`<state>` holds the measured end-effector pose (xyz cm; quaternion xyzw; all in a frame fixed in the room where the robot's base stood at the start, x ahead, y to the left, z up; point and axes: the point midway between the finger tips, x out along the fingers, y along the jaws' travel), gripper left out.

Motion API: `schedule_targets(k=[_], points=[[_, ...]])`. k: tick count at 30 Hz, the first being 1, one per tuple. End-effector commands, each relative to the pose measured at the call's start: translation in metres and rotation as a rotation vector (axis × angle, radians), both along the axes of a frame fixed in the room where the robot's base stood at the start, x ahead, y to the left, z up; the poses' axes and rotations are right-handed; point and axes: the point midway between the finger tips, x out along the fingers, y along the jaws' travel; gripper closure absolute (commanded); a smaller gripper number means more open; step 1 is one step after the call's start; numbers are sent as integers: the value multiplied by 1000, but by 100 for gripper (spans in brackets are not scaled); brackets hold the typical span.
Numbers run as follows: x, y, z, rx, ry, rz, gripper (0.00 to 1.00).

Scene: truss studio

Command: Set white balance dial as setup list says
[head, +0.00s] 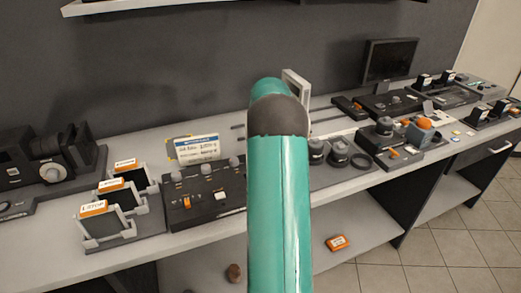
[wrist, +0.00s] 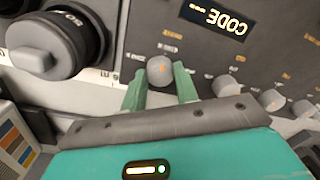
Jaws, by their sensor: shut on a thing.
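My gripper (wrist: 160,88) is shut on a small grey dial (wrist: 160,70), with one green finger on each side of it. The dial has an orange mark on its face; the small print beside it is too blurred to read. Several similar grey dials (wrist: 228,86) run off to the right in the wrist view. In the head view my arm hides the gripper and the held dial. The control panel (head: 200,206) shows left of my arm. A white card with a blue header (head: 197,148), apparently the setup list, stands behind it; its lines are too small to read surely.
A lit display reading CODE (wrist: 215,18) is upside down in the wrist view. A large black knob (wrist: 68,42) is close on the left. Slotted stands with orange-labelled cards (head: 107,215) stand left of the panel. An orange box (head: 337,243) lies on the lower shelf.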

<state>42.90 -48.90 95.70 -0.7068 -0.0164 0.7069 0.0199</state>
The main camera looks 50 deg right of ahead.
Motion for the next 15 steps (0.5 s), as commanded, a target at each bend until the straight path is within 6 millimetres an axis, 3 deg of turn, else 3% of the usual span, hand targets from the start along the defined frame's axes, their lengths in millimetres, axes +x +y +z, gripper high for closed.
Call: schedule_targets(k=[15], points=[[0, 0, 2, -1, -3, -488, 93]])
